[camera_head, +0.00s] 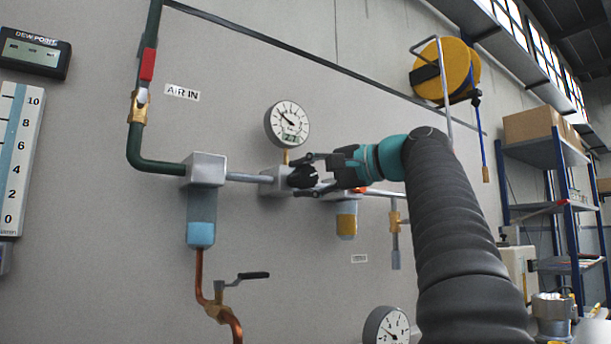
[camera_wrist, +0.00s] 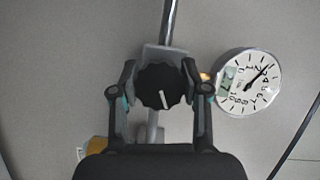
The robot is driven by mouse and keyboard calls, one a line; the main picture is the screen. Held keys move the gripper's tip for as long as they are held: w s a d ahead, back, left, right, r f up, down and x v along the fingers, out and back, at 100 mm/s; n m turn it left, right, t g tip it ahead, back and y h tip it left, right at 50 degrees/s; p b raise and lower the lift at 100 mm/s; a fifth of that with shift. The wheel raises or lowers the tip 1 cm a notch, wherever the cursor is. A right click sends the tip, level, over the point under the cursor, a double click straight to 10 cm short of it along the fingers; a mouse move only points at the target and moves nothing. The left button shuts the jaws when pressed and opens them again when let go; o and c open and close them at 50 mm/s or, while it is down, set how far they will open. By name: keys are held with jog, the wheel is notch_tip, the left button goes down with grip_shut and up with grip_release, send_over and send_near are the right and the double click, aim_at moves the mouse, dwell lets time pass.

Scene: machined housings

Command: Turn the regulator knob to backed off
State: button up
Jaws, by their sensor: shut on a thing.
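The black regulator knob (camera_head: 302,177) sits on a grey regulator body (camera_head: 274,181) on the wall pipe. In the wrist view the knob (camera_wrist: 161,87) has a scalloped edge and a white pointer line running nearly up and down in the picture. My gripper (camera_head: 308,171) reaches it from the right, with its fingers on either side of the knob. In the wrist view my gripper (camera_wrist: 162,84) is shut on the knob's edges.
A filter bowl (camera_head: 202,218) hangs left of the regulator, and an amber bowl (camera_head: 346,221) hangs right of it. A red-handled valve (camera_head: 147,66) is on the green pipe. A yellow hose reel (camera_head: 446,70) is at upper right. A second gauge (camera_head: 387,327) is below.

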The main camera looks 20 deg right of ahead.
jog(key=shift+n+h, duration=0.3)
jog(key=shift+n, duration=0.4)
jog(key=o, duration=1.1)
jog(key=shift+o, duration=0.2)
jog(key=shift+s+d, duration=0.1)
jog(key=v, duration=0.7)
jog(key=shift+s+d+r, duration=0.1)
